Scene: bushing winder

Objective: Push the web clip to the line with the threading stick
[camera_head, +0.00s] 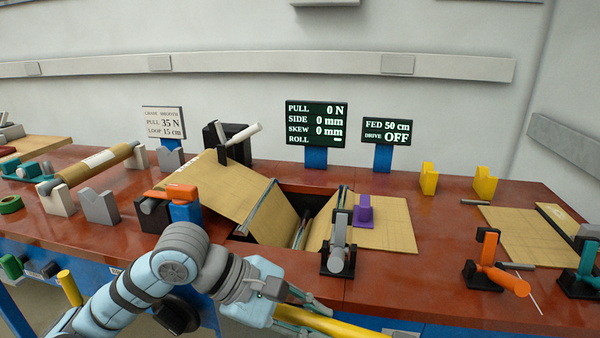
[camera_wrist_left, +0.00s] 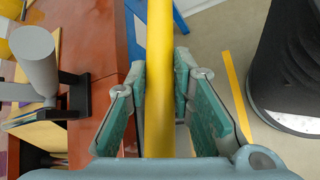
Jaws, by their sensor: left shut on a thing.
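The purple block, which appears to be the web clip (camera_head: 364,214), sits on the tan web sheet (camera_head: 398,232) right of the table opening. I cannot make out the line clearly. My left gripper (camera_head: 292,318) is low at the table's front edge. It is shut on a yellow rod, the threading stick (camera_head: 335,324), which points right and is well apart from the clip. In the left wrist view the stick (camera_wrist_left: 159,70) runs between the two fingers (camera_wrist_left: 162,95). My right gripper is not in view.
A grey lever on a black bracket (camera_head: 338,258) stands between stick and clip; it also shows in the left wrist view (camera_wrist_left: 36,62). An orange-handled clamp (camera_head: 490,268) stands at right. Display screens (camera_head: 316,122) stand behind.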

